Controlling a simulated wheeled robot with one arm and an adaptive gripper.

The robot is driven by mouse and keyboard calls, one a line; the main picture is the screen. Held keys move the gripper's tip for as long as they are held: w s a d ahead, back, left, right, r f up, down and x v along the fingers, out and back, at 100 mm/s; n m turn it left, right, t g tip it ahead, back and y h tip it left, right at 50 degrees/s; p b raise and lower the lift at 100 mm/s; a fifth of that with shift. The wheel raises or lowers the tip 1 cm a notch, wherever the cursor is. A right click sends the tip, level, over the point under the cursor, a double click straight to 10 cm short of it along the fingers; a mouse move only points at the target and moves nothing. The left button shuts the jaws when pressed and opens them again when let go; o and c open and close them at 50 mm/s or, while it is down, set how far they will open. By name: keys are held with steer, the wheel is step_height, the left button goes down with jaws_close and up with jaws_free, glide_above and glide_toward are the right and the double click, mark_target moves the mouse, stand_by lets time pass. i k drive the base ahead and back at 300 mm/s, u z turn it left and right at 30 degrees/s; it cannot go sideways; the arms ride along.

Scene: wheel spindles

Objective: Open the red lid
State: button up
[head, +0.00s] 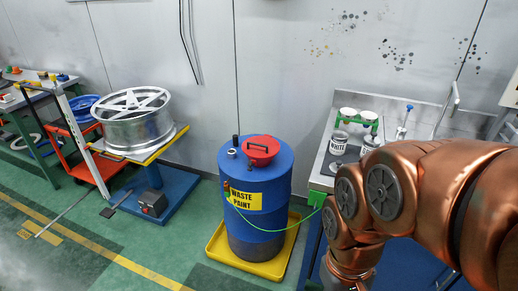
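The red lid (261,147) with a dark handle sits on top of the blue waste paint barrel (265,222). It looks closed and lies flat, as far as this view shows. The barrel has a yellow label and stands in a yellow tray (223,243) on the floor. My copper-coloured arm fills the right side of the head view, to the right of the barrel. My gripper is out of view, so its state is hidden.
A steel sink bench with paint cans (338,142) stands right of the barrel, partly behind my arm. A green cable (262,229) runs from the barrel to it. A wheel rim (135,118) stands on a stand at the left. The green floor (185,245) between is clear.

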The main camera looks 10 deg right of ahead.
mark_target(261, 143)
steer(key=u, duration=0.8)
steer(key=i, duration=1.25)
steer(key=z, duration=0.45)
